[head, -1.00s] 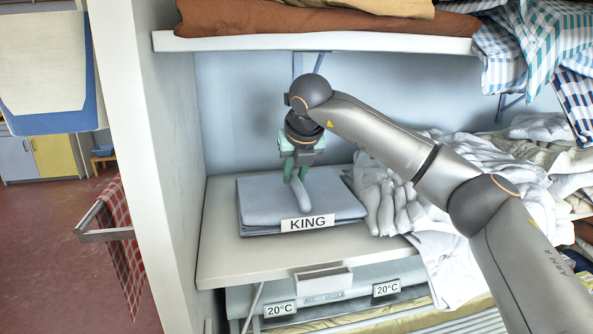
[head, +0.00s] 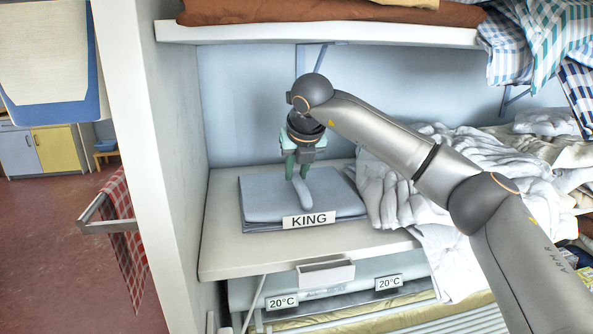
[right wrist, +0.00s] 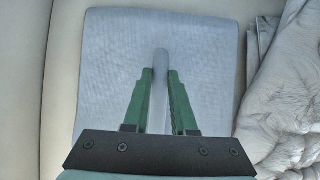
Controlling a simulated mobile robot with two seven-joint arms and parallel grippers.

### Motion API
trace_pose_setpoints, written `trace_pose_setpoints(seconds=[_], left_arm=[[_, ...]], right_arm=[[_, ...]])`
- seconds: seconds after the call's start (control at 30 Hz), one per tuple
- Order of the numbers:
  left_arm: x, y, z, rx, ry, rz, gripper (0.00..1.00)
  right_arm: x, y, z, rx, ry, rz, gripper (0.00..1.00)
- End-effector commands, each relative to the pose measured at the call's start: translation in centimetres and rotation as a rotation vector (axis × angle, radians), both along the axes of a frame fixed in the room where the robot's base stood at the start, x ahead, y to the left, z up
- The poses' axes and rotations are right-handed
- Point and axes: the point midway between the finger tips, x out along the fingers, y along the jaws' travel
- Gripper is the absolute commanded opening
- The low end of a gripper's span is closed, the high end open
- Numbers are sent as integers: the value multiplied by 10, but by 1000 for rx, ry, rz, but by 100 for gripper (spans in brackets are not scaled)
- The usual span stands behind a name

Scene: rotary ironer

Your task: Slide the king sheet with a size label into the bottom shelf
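The king sheet (head: 262,197) is a flat, folded blue-grey stack with a white "KING" label (head: 309,220) on its front edge. It lies on a pale shelf board (head: 225,255), left of a white linen pile. A raised blue-grey ridge (head: 303,190) stands up from its top. My right gripper (head: 298,172) points down over the sheet, its green fingers on both sides of this ridge. In the right wrist view the fingertips (right wrist: 160,72) press against the ridge, with no clear gap. The sheet (right wrist: 105,85) lies flat beneath them. My left gripper is not in view.
Crumpled white linen (head: 395,195) lies close to the sheet's right side. A white side panel (head: 150,200) bounds the left. An upper shelf (head: 330,34) with brown cloth overhangs. Below, a lower level (head: 350,322) holds yellowish cloth behind "20°C" labels (head: 282,302).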

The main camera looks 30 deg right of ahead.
Motion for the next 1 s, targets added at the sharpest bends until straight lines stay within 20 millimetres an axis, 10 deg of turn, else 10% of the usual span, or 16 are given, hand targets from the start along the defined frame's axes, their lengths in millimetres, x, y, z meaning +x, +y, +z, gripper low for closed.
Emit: trace_pose_setpoints(seconds=[0.3, 0.73, 1.0], left_arm=[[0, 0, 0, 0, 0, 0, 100], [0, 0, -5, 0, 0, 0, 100], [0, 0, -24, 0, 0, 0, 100]], right_arm=[[0, 0, 1, 1, -1, 0, 59], [-7, 2, 12, 1, -2, 0, 60], [-45, 12, 39, -1, -3, 4, 60]])
